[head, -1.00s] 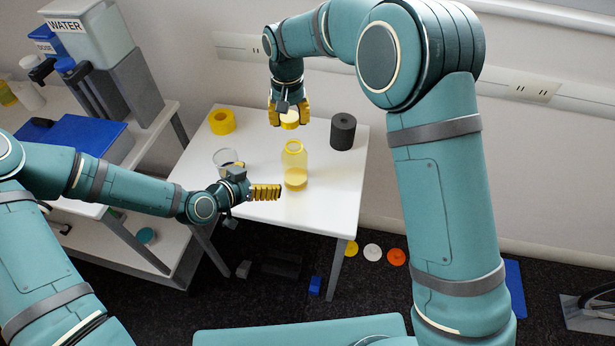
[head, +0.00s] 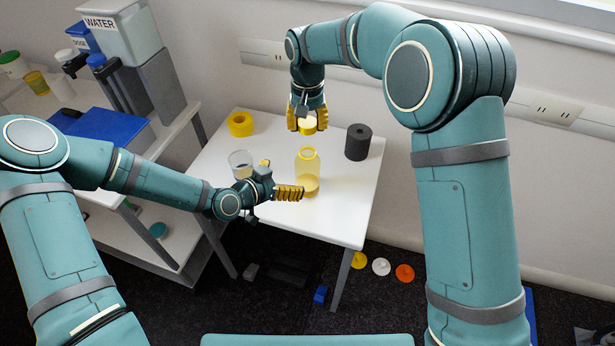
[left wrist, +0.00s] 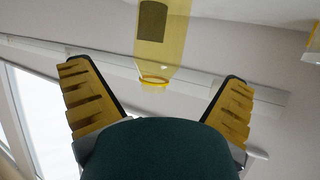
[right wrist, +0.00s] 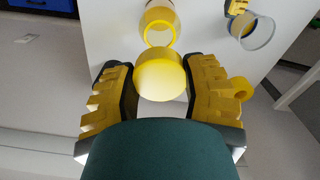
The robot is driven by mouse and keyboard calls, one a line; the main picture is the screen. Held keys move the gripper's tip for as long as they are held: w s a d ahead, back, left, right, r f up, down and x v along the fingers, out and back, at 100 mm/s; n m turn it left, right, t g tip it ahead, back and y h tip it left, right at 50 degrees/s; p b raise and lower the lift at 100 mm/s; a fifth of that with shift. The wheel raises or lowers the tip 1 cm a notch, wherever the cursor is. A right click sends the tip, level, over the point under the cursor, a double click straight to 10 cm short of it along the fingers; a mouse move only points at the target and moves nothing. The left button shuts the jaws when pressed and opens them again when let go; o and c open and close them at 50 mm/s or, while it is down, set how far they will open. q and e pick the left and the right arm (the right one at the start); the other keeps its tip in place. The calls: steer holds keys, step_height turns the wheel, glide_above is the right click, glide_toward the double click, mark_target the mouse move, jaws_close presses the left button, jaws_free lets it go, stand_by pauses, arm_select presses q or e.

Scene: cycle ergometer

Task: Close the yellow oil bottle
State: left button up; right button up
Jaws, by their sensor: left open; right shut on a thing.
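The yellow oil bottle (head: 307,162) stands upright and uncapped on the white table. It also shows in the left wrist view (left wrist: 163,50), and its open mouth shows in the right wrist view (right wrist: 159,33). My left gripper (head: 290,193) is open in front of the bottle; in its wrist view the bottle appears between and beyond the spread fingers. My right gripper (head: 307,126) is shut on the yellow lid (right wrist: 160,80) and holds it above and a little behind the bottle, apart from its mouth.
A clear cup (head: 240,162) stands left of the bottle, close to my left wrist. A yellow ring (head: 241,124) and a dark grey cylinder (head: 358,142) stand farther back on the table (head: 345,215). A shelf with a water container (head: 130,35) is at the left.

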mark_target(308, 168)
arm_select(q)
steer(key=x, duration=0.9)
steer(key=shift+w+d+f, duration=0.15)
steer(key=shift+w+d, duration=0.1)
steer(key=c, duration=1.2)
